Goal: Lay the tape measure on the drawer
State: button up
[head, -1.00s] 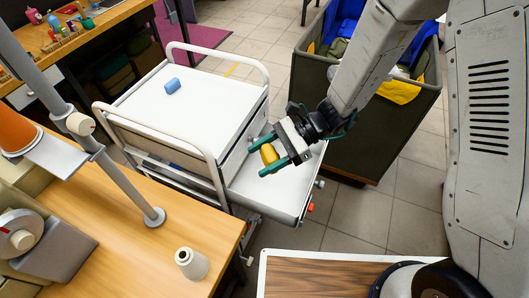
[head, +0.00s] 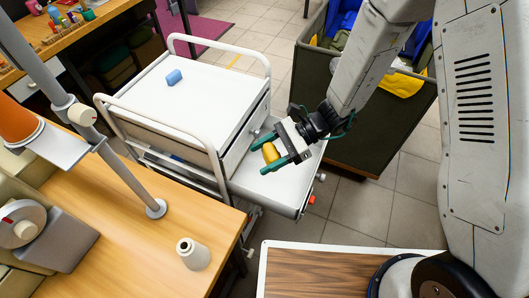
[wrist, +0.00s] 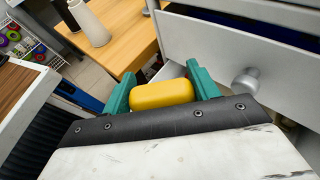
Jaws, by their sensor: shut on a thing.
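The yellow tape measure (head: 270,153) is a small rounded block between the green fingers of my gripper (head: 275,161). In the wrist view the tape measure (wrist: 162,94) sits between both fingertips, and my gripper (wrist: 160,90) is shut on it. An open white drawer (head: 285,190) sticks out from the right side of the white cart. My gripper is over this drawer. Whether the tape measure touches the drawer is hard to tell. In the wrist view a drawer front with a round knob (wrist: 245,80) is close to the right finger.
The white cart top (head: 190,100) with raised rails holds a blue cylinder (head: 174,77). A wooden table (head: 130,220) with a cone of thread (head: 192,253) stands at the left front. A dark bin (head: 370,120) of bagged fabric is behind my arm.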

jog(key=shift+f, duration=5.25)
jog(key=shift+d+f, duration=0.1)
jog(key=shift+f, duration=0.4)
jog(key=o, duration=1.4)
jog(key=shift+d+r, duration=0.15)
jog(key=shift+a, duration=0.2)
